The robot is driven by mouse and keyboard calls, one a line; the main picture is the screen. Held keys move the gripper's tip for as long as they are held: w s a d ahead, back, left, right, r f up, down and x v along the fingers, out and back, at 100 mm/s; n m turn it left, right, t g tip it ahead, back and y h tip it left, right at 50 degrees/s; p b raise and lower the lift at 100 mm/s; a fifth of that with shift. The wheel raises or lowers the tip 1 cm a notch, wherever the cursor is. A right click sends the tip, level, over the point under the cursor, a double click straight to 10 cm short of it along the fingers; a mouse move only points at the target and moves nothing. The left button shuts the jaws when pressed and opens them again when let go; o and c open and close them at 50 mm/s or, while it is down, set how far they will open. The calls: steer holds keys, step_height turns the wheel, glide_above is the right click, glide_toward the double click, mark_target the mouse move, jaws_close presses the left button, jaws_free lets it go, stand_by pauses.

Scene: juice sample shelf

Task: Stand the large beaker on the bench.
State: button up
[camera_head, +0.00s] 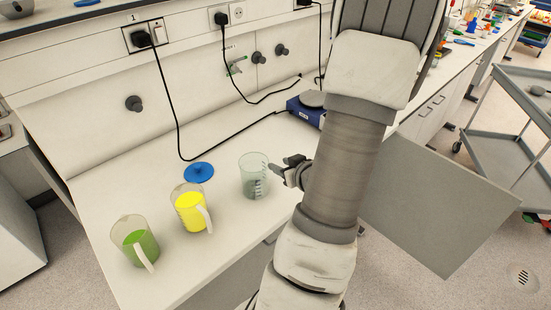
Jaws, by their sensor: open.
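A blue device (306,112) with a cable sits at the back. The bench front is clear.

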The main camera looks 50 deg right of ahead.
steer(key=p+v, duration=0.2)
steer(key=p, duration=0.3)
steer(key=shift+r, duration=0.2)
steer(key=shift+s+p, duration=0.2)
steer(key=shift+p, duration=0.2)
steer(key=shift+w, duration=0.1)
